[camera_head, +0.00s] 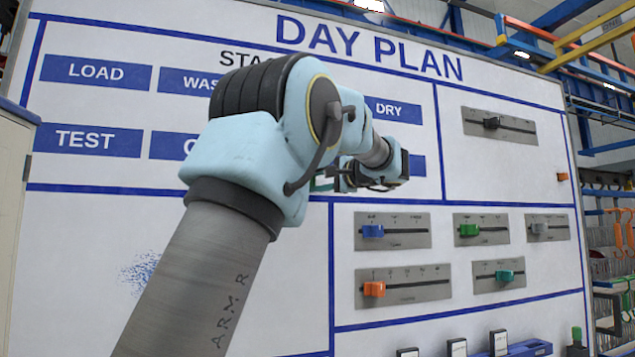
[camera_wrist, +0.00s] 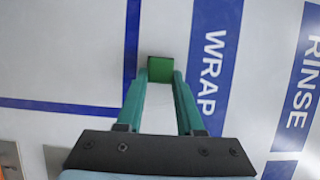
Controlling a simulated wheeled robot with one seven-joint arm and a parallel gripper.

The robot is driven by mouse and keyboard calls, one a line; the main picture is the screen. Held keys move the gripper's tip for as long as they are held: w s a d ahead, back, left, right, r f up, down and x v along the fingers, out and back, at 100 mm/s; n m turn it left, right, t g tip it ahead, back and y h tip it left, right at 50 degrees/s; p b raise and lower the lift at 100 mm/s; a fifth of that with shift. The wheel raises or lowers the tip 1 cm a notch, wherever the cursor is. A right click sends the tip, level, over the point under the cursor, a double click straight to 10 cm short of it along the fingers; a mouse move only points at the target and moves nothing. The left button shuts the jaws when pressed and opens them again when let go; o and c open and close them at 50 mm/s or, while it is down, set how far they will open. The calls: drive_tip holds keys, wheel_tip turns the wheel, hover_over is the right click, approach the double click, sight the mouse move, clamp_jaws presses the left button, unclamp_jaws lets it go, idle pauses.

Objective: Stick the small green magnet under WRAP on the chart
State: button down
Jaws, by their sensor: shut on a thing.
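The small green magnet (camera_wrist: 160,69) is between the green fingertips of my gripper (camera_wrist: 161,78) in the wrist view. The gripper is shut on it. The magnet is in front of the white chart, just left of the blue WRAP label (camera_wrist: 216,60), which is the chart's below side. I cannot tell whether it touches the board. In the head view, the DAY PLAN chart (camera_head: 90,240) fills most of the picture. My arm and wrist cover the middle labels, so WRAP is hidden there. A small green part of my gripper (camera_head: 323,184) shows beside the wrist.
A RINSE label (camera_wrist: 302,90) is on the right in the wrist view. A blue dividing line (camera_wrist: 131,45) runs left of the magnet. In the head view, several slider panels (camera_head: 405,243) are at the chart's lower right. The lower left of the chart is mostly bare.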

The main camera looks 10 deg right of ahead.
drive_tip(key=shift+c, duration=2.3)
unclamp_jaws()
drive_tip(key=b+v, duration=0.3)
drive_tip(key=v, duration=0.8)
drive_tip(key=w+a+f+m+g+h, duration=0.1)
drive_tip(key=w+a+f+g, duration=0.2)
drive_tip(key=f, duration=0.5)
drive_tip(key=w+a+f+g+h, duration=0.1)
drive_tip(key=w+a+f, duration=0.1)
drive_tip(key=a+f, duration=0.45)
drive_tip(key=s+a+f+n+g+h, duration=0.15)
drive_tip(key=a+f, duration=0.25)
drive_tip(key=f, duration=0.4)
drive_tip(key=s+a+f+g+h, duration=0.1)
drive_tip(key=a+f+g, duration=0.2)
drive_tip(key=f, duration=0.6)
drive_tip(key=s+a+f+n+g+h, duration=0.1)
drive_tip(key=s+a+f+n, duration=0.2)
drive_tip(key=s+f, duration=0.3)
drive_tip(key=s+a+f+n+g+h+p, duration=0.1)
drive_tip(key=s+a+f+n+g+h, duration=0.1)
drive_tip(key=s+a+f+n, duration=0.2)
drive_tip(key=s+a+f+n+g+h, duration=0.1)
drive_tip(key=s+a+f+n+g, duration=0.1)
drive_tip(key=s+f, duration=0.7)
drive_tip(key=shift+a+f+n+h+p, duration=0.35)
drive_tip(key=shift+a+n, duration=0.3)
drive_tip(key=shift+a, duration=0.35)
